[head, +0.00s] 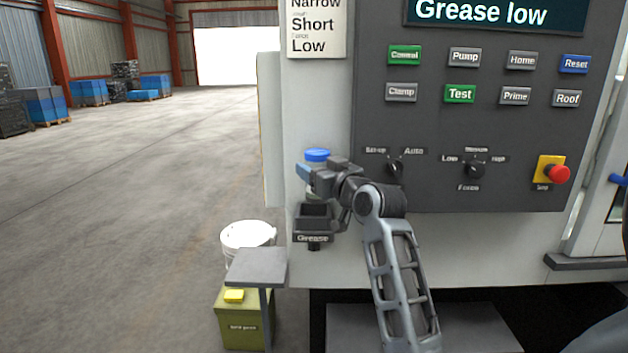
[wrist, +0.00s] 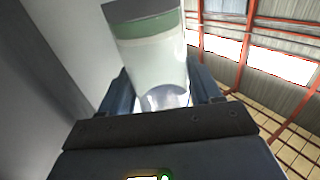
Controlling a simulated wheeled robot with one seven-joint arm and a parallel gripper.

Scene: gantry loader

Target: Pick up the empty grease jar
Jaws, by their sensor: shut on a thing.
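A dark holder labelled "Grease" (head: 314,238) is just below. I cannot tell whether the jar's bottom still touches the holder.
The control panel (head: 430,130) with buttons and a red emergency knob (head: 558,173) is close on the right. A small grey stand (head: 257,266), a white bucket (head: 248,234) and a green bin (head: 240,325) are below left. Open floor lies to the left.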

